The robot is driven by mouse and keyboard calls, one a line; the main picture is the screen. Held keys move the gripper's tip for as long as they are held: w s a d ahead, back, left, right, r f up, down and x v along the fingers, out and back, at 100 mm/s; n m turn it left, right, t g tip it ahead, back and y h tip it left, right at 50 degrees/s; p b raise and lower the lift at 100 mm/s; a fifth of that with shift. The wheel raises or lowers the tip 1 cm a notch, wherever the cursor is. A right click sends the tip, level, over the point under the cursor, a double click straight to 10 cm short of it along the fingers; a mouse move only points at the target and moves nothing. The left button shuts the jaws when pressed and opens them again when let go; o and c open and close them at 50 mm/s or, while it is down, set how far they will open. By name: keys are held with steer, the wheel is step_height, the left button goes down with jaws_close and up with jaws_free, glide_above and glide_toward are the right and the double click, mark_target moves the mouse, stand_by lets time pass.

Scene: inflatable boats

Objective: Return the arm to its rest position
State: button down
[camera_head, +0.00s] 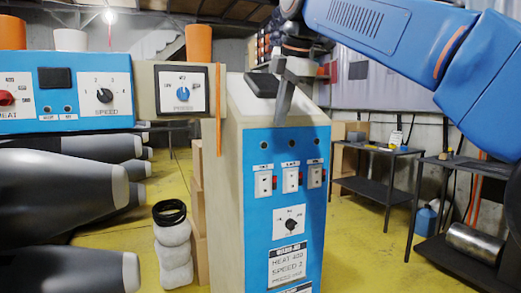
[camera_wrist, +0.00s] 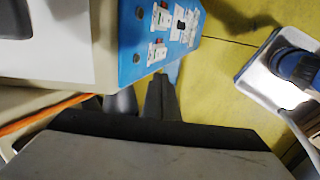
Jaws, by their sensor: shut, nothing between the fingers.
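My blue arm comes in from the upper right of the head view. The wrist view shows the dark fingers (camera_wrist: 160,98) beside the lower edge of the blue panel (camera_wrist: 135,65). I cannot tell whether they touch the cabinet.
A second blue panel (camera_head: 65,92) with knobs is at the left, above grey inflatable tubes (camera_head: 62,190). Black tables (camera_head: 375,190) are at the right. Floor shows between cabinet and tables.

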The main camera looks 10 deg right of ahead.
steer(key=s+d+f+m, duration=0.5)
steer(key=s+f+m, duration=0.2)
steer(key=f, duration=0.8)
steer(key=s+d+f+m+h, duration=0.1)
steer(key=s+d+f+m, duration=0.5)
steer(key=s+f, duration=0.5)
steer(key=s+d+f+m, duration=0.6)
steer(key=s+f+m, duration=0.2)
steer(key=f, duration=1.1)
steer(key=shift+s+f+m+h, duration=0.25)
steer(key=shift+s+m+h, duration=0.05)
steer(key=shift+s, duration=0.15)
steer(key=shift+d, duration=0.1)
